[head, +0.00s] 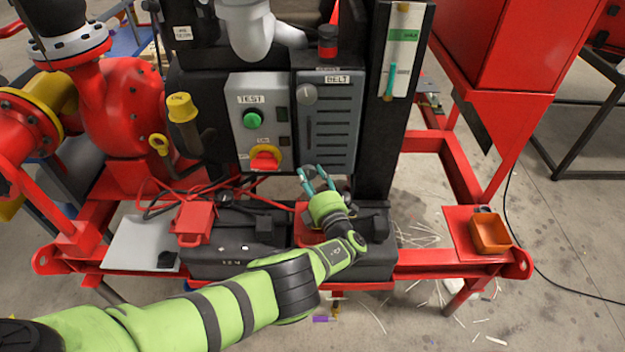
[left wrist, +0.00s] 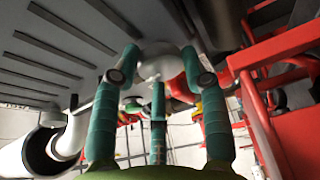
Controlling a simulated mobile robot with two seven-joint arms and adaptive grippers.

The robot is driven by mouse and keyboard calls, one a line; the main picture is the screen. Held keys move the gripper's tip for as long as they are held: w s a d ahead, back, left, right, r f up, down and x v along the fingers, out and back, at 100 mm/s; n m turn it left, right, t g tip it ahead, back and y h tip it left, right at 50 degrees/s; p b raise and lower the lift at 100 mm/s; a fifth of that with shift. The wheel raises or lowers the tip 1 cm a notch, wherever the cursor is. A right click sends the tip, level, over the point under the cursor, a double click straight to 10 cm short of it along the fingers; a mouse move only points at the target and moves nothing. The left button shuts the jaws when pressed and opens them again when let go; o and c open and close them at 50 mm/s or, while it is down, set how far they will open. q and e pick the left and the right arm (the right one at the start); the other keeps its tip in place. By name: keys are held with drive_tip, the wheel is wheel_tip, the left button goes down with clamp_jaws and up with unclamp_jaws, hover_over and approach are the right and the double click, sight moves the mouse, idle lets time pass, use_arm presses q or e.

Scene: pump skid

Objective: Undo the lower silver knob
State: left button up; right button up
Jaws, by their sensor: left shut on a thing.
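The grey BELT panel (head: 332,125) stands upright with slots across its front. The upper silver knob (head: 306,94) is at its top left. My left gripper (head: 317,174) is at the panel's lower edge, and its teal fingers hide the lower knob from the head. In the left wrist view, the fingers of this gripper (left wrist: 160,68) close around a pale silver rounded knob (left wrist: 158,62), with the slotted panel (left wrist: 60,55) at the left. The gripper is shut on this knob. My right gripper is not in view.
The TEST box (head: 260,130) with green and red buttons is left of the panel. A black post (head: 385,150) stands close on the right. Red frame rails (head: 455,271) run below. An orange bin (head: 490,232) sits at the right.

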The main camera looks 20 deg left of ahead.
use_arm(q)
drive_tip(key=shift+s+a+f, duration=0.1)
drive_tip(key=shift+a+f, duration=0.1)
drive_tip(key=shift+a, duration=0.2)
drive_tip(key=o, duration=1.1)
drive_tip(key=shift+d+r, duration=0.1)
